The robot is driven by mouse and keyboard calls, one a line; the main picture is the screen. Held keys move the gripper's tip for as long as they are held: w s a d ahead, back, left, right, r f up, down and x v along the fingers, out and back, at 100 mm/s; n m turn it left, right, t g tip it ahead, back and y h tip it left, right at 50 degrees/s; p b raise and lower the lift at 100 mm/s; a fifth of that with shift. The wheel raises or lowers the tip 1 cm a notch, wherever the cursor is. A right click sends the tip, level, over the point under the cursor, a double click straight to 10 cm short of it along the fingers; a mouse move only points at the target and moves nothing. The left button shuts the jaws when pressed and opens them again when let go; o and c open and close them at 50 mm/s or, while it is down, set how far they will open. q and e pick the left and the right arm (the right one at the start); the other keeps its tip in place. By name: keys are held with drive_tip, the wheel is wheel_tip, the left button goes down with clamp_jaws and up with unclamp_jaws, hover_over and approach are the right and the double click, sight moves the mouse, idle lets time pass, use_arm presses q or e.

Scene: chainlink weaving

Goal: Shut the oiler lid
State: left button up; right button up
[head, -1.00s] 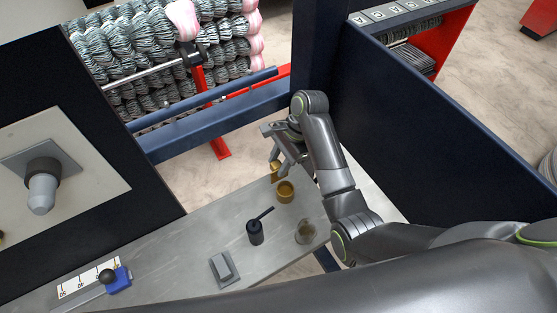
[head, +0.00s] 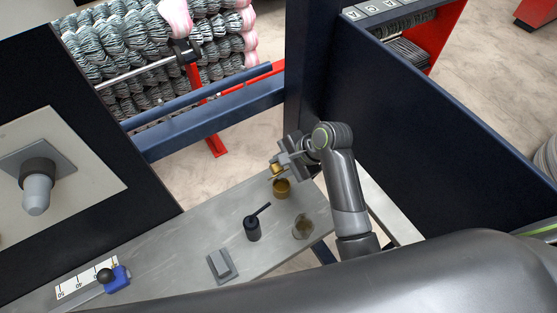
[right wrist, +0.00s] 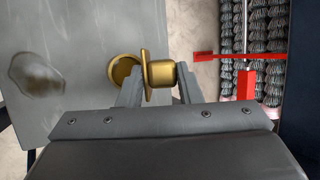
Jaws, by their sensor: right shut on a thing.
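The oiler is a small open brass cup (head: 282,190) on the grey bench top; its open mouth also shows in the right wrist view (right wrist: 119,72). Its brass lid (head: 276,170) stands open on edge beside the cup's mouth. In the right wrist view the lid (right wrist: 160,75) is between my right fingers, its rim facing the cup. My right gripper (head: 280,163) is shut on the lid, just behind the cup. The fingers partly cover the cup's side, and I cannot see the hinge clearly. My left gripper is not in view.
A black can with a spout (head: 252,229), a brownish round patch (head: 303,227) and a grey block (head: 222,265) are on the bench (head: 190,235). A scale with a blue slider (head: 117,281) lies at left. A dark blue panel (head: 420,150) stands at right.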

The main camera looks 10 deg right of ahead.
drive_tip(key=shift+s+d+f+t+y, duration=0.15)
drive_tip(key=shift+s+t+y, duration=0.3)
drive_tip(key=shift+t, duration=0.45)
drive_tip(key=shift+s+n, duration=0.1)
drive_tip(key=shift+n, duration=0.2)
drive_tip(key=o, duration=0.9)
